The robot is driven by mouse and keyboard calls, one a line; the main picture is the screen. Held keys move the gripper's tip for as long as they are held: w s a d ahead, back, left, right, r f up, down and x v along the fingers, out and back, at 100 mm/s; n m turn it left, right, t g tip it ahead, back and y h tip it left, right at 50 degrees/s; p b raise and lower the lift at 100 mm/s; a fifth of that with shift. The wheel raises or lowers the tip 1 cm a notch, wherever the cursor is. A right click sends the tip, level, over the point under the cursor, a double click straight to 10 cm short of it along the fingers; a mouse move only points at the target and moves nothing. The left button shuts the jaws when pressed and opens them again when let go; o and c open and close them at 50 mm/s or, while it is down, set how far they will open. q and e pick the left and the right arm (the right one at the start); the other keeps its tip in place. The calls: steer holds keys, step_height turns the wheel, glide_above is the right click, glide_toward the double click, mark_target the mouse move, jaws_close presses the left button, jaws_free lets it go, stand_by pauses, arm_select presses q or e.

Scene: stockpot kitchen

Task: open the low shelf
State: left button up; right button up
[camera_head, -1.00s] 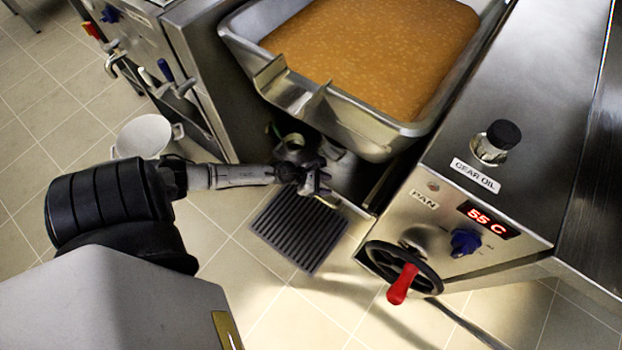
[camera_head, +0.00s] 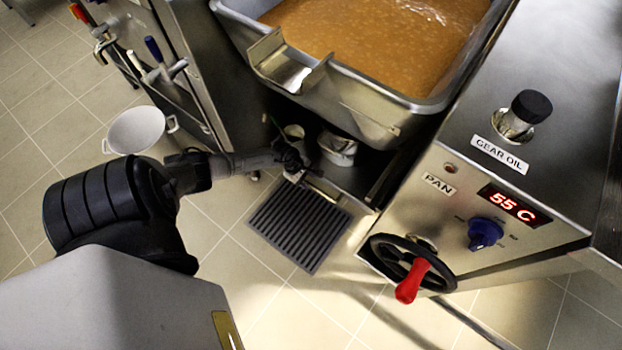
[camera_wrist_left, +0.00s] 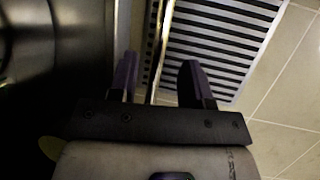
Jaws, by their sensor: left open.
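The low shelf (camera_head: 350,183) is a dark recess under the big tilting pan, with a pale metal front edge (camera_head: 326,189). My left gripper (camera_head: 296,162) is at the left part of that front edge. In the left wrist view its two dark fingers (camera_wrist_left: 158,82) are apart. A thin bright metal edge (camera_wrist_left: 160,45) runs between them, and I cannot tell whether they touch it. My right gripper is not in view.
The pan (camera_head: 390,110) full of brown stew hangs over the shelf. A white container (camera_head: 338,147) stands on the shelf. A red-handled wheel (camera_head: 410,275) juts out at right. A floor grate (camera_head: 298,225) lies in front. A white pot (camera_head: 136,131) stands left.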

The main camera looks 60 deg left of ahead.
mark_target(312, 185)
arm_select(q)
steer(key=shift+b+x, duration=1.05)
steer(key=shift+x, duration=1.1)
steer(key=c, duration=0.7)
jaws_close()
